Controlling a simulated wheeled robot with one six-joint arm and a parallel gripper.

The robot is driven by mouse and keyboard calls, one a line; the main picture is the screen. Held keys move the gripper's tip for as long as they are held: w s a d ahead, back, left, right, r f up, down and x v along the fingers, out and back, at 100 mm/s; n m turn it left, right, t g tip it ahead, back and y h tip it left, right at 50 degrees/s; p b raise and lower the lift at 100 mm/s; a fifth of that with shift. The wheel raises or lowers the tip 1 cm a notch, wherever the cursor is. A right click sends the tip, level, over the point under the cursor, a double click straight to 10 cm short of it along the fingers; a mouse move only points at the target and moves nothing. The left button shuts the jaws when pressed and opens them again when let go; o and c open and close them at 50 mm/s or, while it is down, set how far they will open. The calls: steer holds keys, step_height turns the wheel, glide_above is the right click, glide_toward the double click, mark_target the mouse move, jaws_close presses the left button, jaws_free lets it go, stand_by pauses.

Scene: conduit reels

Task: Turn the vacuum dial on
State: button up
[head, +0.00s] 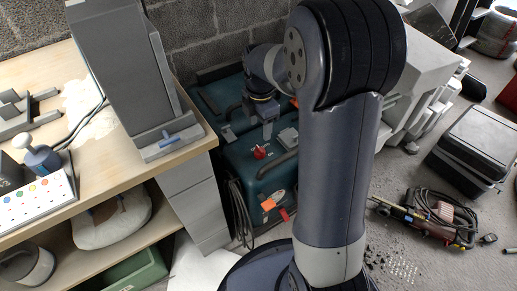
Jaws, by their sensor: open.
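The vacuum (250,184) is a dark teal box on the floor, between the workbench and my arm. A small red dial (260,153) sits on its top face. Which way the dial points is too small to tell. My gripper (267,133) points down just above and behind the dial in the picture. It is open with nothing seen between its fingers. Whether a fingertip touches the dial cannot be told. My arm hides the right part of the vacuum.
A wooden workbench (186,148) with a grey machine (125,70) stands at left. A black hose (240,212) hangs at the vacuum's left side. A block wall (215,45) is behind. At right, a dark case (475,145) and tools lie on the floor.

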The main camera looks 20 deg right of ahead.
mark_target(260, 148)
step_height(260, 148, down, 11)
steer(key=b, duration=0.4)
steer(key=shift+w+f, duration=0.1)
steer(key=shift+w, duration=0.05)
steer(key=shift+c, duration=0.2)
steer(key=c, duration=0.9)
